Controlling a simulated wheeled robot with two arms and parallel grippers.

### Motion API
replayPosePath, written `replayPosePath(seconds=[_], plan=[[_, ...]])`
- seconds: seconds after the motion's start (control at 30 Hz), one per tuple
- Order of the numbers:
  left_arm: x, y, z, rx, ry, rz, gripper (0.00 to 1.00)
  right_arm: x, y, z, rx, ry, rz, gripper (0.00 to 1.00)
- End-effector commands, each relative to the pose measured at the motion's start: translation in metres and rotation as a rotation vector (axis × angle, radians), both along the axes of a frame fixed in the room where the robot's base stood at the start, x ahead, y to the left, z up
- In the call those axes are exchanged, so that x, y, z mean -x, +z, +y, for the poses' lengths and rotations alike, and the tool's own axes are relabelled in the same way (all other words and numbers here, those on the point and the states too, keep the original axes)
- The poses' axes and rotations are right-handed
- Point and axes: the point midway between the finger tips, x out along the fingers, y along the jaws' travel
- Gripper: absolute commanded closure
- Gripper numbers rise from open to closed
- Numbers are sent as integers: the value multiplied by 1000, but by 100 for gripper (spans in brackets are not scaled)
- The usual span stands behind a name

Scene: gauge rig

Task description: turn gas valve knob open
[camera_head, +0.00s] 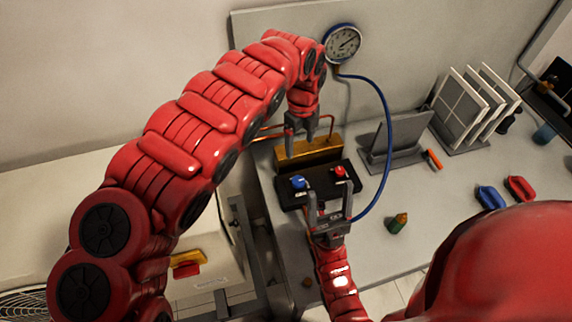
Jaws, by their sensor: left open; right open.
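A dark valve block (318,184) stands on the bench with a blue knob (298,182) on its left and a red knob (340,171) on its right. A brass-coloured piece (298,157) stands behind it. Which knob is the gas valve is not marked legibly. My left gripper (308,138) points down, open and empty, above the brass-coloured piece and behind the knobs. My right gripper (328,188) is open at the block's near edge, its fingers pointing away from me. One finger is near each knob; whether they touch is unclear.
A round gauge (345,43) is on the back panel, with a blue hose (385,120) curving down to the bench right of the block. A grey stand (395,150) and rack of panels (468,105) are further right.

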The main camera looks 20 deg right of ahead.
Motion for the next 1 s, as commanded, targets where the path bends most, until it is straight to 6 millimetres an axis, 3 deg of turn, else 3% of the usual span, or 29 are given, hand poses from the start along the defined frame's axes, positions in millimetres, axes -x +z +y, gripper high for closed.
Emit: replayPosePath(seconds=[0.27,0.47,0.63,1.0], plan=[[1,-15,-2,0,-4,0,18,0,-5,0,0,0,1,28],[4,-57,-2,-2,-5,5,18,0,-10,0,0,0,0,28],[4,-84,-1,-2,-5,6,18,0,6,0,0,0,0,28],[3,-138,-3,1,-5,3,18,0,20,0,0,0,0,28]])
